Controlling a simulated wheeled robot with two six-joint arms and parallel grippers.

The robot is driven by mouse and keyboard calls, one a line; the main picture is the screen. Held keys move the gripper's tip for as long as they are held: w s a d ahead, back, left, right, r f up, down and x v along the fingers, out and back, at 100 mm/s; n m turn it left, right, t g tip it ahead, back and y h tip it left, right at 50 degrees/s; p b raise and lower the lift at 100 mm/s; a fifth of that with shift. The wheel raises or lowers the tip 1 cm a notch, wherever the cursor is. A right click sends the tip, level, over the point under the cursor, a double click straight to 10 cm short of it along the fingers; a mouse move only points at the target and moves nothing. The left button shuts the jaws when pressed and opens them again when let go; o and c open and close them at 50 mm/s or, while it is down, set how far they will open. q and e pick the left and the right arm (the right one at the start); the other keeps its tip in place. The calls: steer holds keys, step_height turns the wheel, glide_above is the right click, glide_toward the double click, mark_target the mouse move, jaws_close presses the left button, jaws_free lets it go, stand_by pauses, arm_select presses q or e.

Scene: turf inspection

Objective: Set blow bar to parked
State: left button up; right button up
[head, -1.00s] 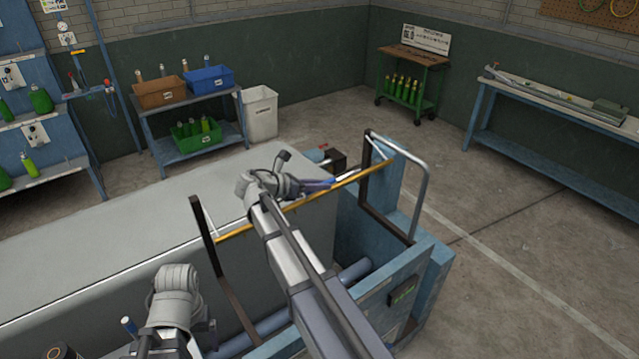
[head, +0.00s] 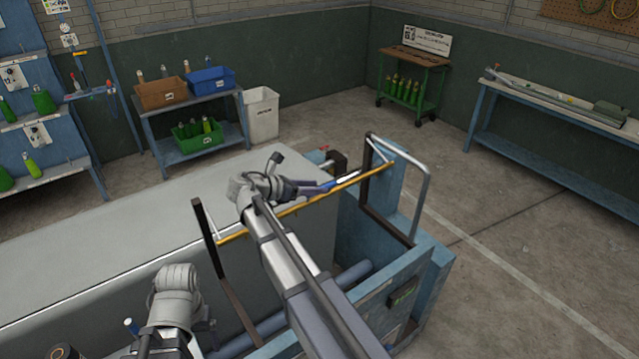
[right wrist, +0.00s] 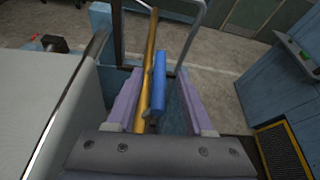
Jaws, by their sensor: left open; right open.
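The blow bar (head: 270,219) is a long yellow bar slung between two dark upright posts over the grey turf table; it also shows in the right wrist view (right wrist: 151,55). A blue grip (right wrist: 160,85) is beside the bar. My right gripper (head: 328,186) is at the bar's right half. In the right wrist view its purple jaws (right wrist: 158,104) are apart, with the bar and blue grip showing between them; I cannot tell whether they touch. My left gripper (head: 150,344) is low at the left by the table's near side, its fingers mostly hidden.
The grey table top (head: 130,235) spreads left of the bar. A curved metal rail (head: 422,180) and a blue machine frame (head: 425,262) stand at its right end. A shelf with bins (head: 190,115), a white bin (head: 262,115) and a side bench (head: 550,100) are farther back.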

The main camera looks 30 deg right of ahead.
steer(key=p+v, duration=0.1)
steer(key=v, duration=0.4)
steer(key=shift+a+r+p, duration=0.15)
steer(key=shift+r+p, duration=0.15)
steer(key=shift+p, duration=0.1)
